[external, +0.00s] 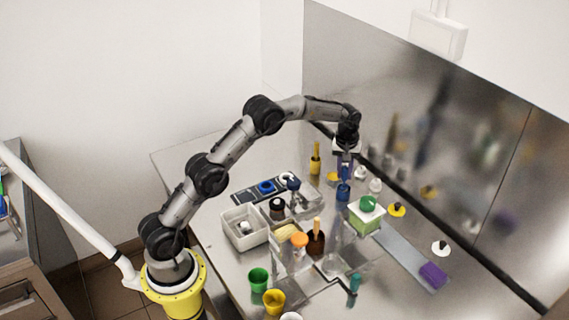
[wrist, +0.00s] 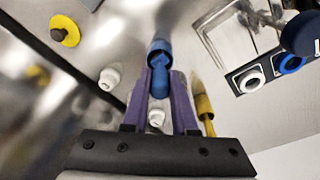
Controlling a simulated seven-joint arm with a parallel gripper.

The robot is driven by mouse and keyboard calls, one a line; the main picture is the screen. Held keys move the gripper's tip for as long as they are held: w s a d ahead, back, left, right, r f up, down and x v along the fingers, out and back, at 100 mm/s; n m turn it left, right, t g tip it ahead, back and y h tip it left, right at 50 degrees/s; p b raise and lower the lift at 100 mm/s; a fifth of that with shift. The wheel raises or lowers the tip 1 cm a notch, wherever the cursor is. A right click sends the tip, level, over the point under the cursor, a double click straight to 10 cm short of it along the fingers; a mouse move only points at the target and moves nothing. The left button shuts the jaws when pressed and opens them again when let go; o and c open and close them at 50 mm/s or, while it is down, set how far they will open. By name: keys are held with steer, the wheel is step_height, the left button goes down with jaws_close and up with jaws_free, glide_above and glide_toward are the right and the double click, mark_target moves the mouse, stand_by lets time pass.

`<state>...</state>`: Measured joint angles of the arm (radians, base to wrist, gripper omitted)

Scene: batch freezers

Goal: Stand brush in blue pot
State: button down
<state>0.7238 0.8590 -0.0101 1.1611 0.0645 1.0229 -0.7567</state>
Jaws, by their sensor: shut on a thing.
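My gripper (external: 346,160) is at the back of the steel table, pointing down over the blue pot (external: 343,191). In the wrist view my gripper's purple fingers (wrist: 160,88) are shut on the blue brush (wrist: 160,82), seen nearly end-on. The blue pot (wrist: 158,47) shows just beyond the brush, its opening facing the camera. The brush's far end lines up with the pot's mouth; I cannot tell whether it is inside. The brush's bristles are hidden.
A yellow brush (external: 315,158) stands to the left of my gripper. White knobs (external: 375,185) sit close to the right, and a green-and-white block (external: 366,215) is nearer the front. A steel back wall (external: 420,130) rises behind.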

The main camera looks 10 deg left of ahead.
steer(key=shift+f, duration=0.4)
steer(key=shift+c, duration=0.7)
jaws_free()
steer(key=shift+r, duration=0.15)
steer(key=shift+r, duration=3.35)
